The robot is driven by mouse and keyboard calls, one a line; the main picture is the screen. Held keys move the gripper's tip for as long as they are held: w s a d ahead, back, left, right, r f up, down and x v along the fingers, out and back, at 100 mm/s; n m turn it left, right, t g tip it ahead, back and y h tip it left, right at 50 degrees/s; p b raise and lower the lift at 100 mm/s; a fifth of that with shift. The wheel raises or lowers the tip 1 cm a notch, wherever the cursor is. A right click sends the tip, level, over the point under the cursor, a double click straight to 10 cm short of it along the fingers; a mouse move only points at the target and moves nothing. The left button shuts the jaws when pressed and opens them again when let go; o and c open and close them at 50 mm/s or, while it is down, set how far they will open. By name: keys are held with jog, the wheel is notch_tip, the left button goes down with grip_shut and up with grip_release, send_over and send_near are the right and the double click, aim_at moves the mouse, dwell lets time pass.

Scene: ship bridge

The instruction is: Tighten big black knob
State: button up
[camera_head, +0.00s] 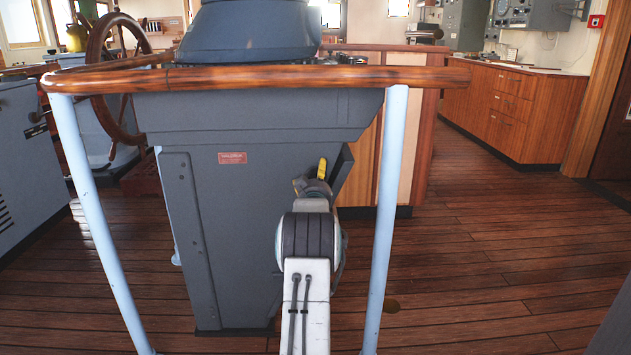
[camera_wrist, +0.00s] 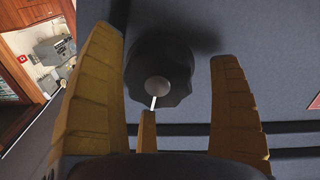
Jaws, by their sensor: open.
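The big black knob (camera_wrist: 172,68), with lobed edges and a grey centre cap, sits on a dark grey panel in the wrist view. A thin white pointer or line runs down from its cap. My gripper (camera_wrist: 166,50) is open, with one yellow finger left of the knob and one right of it. A third finger shows below the knob, close to its lower edge in the picture. I cannot tell whether any finger touches it. In the head view my gripper (camera_head: 321,170) is at the right side of the grey console (camera_head: 225,220); the knob is hidden there.
A wooden handrail (camera_head: 250,80) on pale blue posts (camera_head: 384,215) frames the console, with one post just right of my arm. A ship's wheel (camera_head: 108,90) stands at left. Wooden cabinets (camera_head: 515,110) stand at back right.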

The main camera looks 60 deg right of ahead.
jog(key=shift+r, duration=0.1)
jog(key=c, duration=1.2)
